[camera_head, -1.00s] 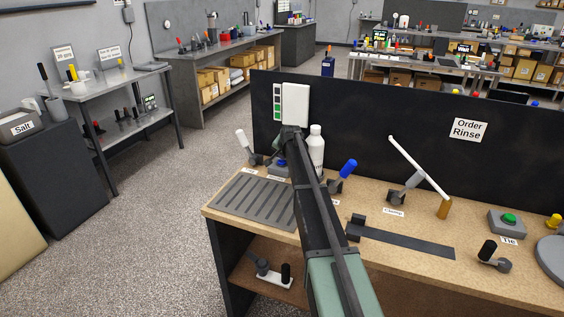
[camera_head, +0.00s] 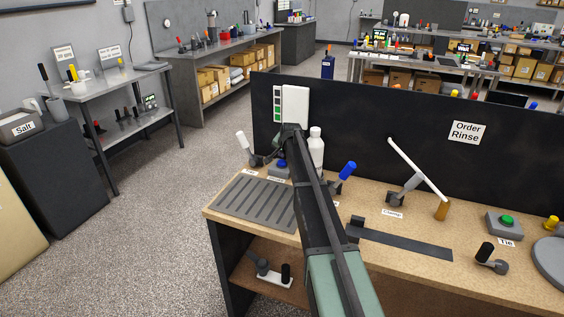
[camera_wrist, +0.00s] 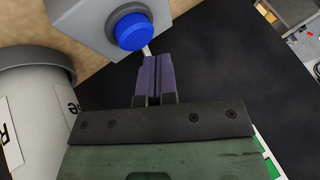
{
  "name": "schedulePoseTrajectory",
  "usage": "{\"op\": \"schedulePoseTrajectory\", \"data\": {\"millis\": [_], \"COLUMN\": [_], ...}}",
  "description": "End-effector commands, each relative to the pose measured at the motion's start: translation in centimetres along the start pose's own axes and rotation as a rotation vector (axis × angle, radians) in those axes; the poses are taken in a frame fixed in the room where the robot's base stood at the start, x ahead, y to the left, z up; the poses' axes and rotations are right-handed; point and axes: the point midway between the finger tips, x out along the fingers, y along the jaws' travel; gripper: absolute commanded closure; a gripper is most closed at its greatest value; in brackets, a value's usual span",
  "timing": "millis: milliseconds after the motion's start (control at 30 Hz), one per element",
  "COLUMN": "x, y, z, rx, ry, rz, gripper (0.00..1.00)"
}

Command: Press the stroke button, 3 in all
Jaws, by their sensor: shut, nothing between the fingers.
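A blue push button (camera_wrist: 132,30) sits on a grey box (camera_wrist: 90,22) at the top of the wrist view. In the head view the blue button (camera_head: 281,163) is at the back left of the bench, partly behind my arm. My gripper (camera_wrist: 154,62) is shut and empty, its purple-grey fingers side by side. In the wrist view the fingertips lie just below and right of the button. A small gap seems to separate them, but I cannot tell the depth. The label by the button is mostly hidden.
A white bottle (camera_head: 316,150) stands close to my arm, and fills the left of the wrist view. A white-handled lever (camera_head: 243,142) and a blue-handled lever (camera_head: 347,170) flank the button. A dark panel (camera_head: 380,130) rises behind. A green button (camera_head: 507,221) is far right.

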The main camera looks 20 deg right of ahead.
Motion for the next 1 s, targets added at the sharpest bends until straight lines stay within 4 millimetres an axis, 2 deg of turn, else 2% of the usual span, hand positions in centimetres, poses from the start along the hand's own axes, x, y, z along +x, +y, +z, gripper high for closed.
{"op": "schedulePoseTrajectory", "data": {"millis": [533, 1000], "x": [-4.0, -4.0], "y": [-2.2, -2.1], "z": [-2.2, -2.1], "rx": [0.000, 0.000], "ry": [0.000, 0.000], "rz": [0.000, 0.000], "gripper": [1.00, 1.00]}}
